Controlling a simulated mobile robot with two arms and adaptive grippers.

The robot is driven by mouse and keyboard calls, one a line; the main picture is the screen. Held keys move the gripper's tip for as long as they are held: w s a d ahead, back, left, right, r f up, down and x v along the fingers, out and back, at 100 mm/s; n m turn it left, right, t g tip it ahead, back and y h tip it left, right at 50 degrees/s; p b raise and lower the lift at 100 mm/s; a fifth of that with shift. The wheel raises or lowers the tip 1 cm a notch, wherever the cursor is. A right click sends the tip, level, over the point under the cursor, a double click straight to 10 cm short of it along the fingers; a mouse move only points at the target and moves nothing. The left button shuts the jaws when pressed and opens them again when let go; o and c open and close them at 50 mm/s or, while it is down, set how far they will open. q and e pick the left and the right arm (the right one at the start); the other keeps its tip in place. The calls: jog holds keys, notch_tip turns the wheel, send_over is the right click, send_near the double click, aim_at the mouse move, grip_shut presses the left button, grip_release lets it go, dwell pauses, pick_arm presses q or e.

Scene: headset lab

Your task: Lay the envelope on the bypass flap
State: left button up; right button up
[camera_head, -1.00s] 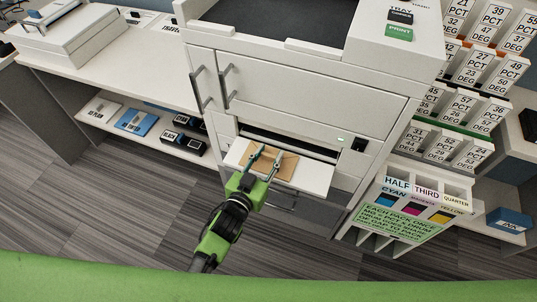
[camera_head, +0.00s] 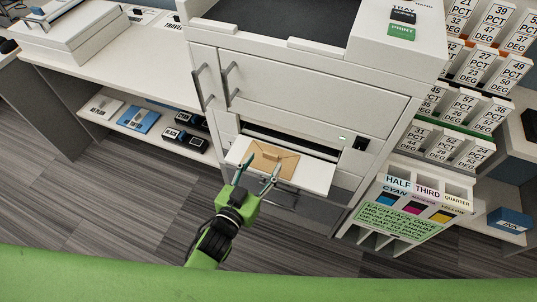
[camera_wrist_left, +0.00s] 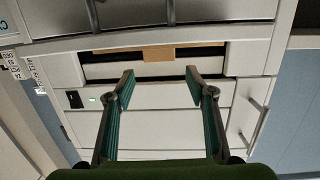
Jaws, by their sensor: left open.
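The brown envelope (camera_head: 274,161) lies flat on the white bypass flap (camera_head: 316,178), which is folded out below the slot of the white printer. My left gripper (camera_head: 262,166) is open and empty, its fingers at the front edge of the flap and apart from each other. In the left wrist view the envelope (camera_wrist_left: 158,53) shows as a brown strip beyond the open left gripper (camera_wrist_left: 160,73). Whether a fingertip touches the envelope is unclear. My right gripper is not in view.
The printer body (camera_head: 310,90) with bar handles stands behind the flap. A shelf (camera_head: 165,140) with small packs is at the left. A rack of numbered cards (camera_head: 480,110) and a HALF/THIRD/QUARTER stand (camera_head: 415,215) are at the right. The floor in front is clear.

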pick_arm(q)
jog(key=v, duration=0.6)
jog(key=s+a+f+g+y, duration=0.1)
jog(key=s+a+f+g, duration=0.2)
jog(key=f, duration=0.7)
jog(key=s+a+f+n+g+y, duration=0.1)
jog(key=s+a+f+g, duration=0.3)
jog(key=f, duration=0.6)
jog(key=s+a+f+y, duration=0.15)
jog(key=s+f, duration=0.35)
jog(key=f, duration=0.6)
jog(key=s+a+f+g, duration=0.2)
jog(key=s+f, duration=0.2)
jog(key=s, duration=0.3)
jog(key=s+a+f+g+y, duration=0.1)
jog(key=s+a+f+g, duration=0.2)
jog(key=s+f, duration=0.2)
jog(key=s+a+f+g+y, duration=0.1)
jog(key=s+f, duration=0.4)
jog(key=s, duration=0.6)
jog(key=shift+s+a+f+n+g, duration=0.15)
jog(key=shift+s+a+n+g, duration=0.2)
jog(key=shift+a+g, duration=0.55)
jog(key=shift+w+a, duration=0.1)
jog(key=shift+a, duration=0.1)
